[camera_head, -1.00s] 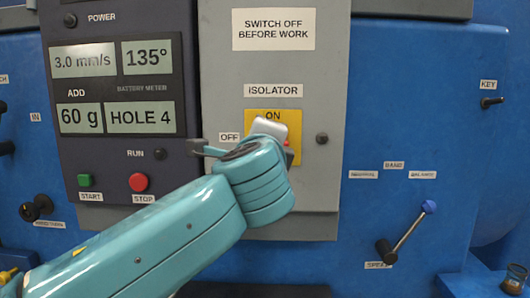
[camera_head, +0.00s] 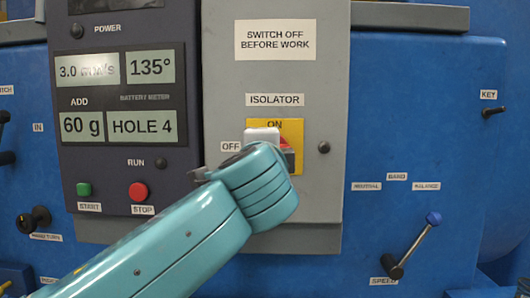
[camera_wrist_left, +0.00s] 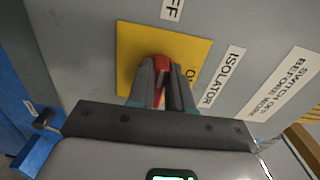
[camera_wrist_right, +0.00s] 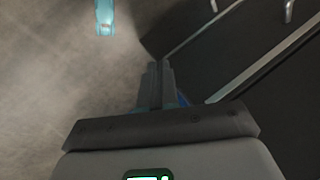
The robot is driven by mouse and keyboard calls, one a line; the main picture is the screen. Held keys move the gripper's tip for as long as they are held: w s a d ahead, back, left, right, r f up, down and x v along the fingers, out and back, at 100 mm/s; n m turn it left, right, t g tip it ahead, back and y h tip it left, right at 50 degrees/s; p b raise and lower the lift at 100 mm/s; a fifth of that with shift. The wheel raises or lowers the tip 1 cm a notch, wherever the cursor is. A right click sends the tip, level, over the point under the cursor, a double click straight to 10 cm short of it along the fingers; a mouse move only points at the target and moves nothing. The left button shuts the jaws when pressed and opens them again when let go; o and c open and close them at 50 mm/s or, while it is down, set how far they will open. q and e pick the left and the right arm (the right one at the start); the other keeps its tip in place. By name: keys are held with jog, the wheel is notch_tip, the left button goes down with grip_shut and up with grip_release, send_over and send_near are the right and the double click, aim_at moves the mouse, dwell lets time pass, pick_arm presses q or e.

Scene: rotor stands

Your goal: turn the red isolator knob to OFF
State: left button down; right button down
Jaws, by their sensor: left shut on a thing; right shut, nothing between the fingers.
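The red isolator knob (camera_wrist_left: 161,66) sits on a yellow plate (camera_wrist_left: 128,55) on the grey box. In the left wrist view my left gripper (camera_wrist_left: 162,70) is shut on the knob, one finger on each side. In the head view a bit of red (camera_head: 287,146) shows at the right of my left wrist, which hides most of the knob and the fingers. ON is printed at the top of the plate; the OFF label (camera_head: 230,146) is to its left. The knob's exact angle is hard to tell. My right gripper (camera_wrist_right: 159,70) is shut and empty, away from the panel.
A dark control panel (camera_head: 120,180) with displays, a green START button (camera_head: 84,189) and a red STOP button (camera_head: 138,191) is left of the grey box (camera_head: 305,220). A blue-knobbed speed lever (camera_head: 415,245) sticks out at the right.

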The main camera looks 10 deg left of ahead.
pick_arm(q)
jog(key=c, duration=1)
grip_release()
jog(key=shift+w, duration=0.1)
jog(key=shift+c, duration=0.2)
jog(key=s+d+b, duration=0.3)
jog(key=s+b, duration=0.1)
jog(key=s, duration=1.2)
jog(key=shift+d, duration=0.15)
jog(key=shift+s, duration=0.1)
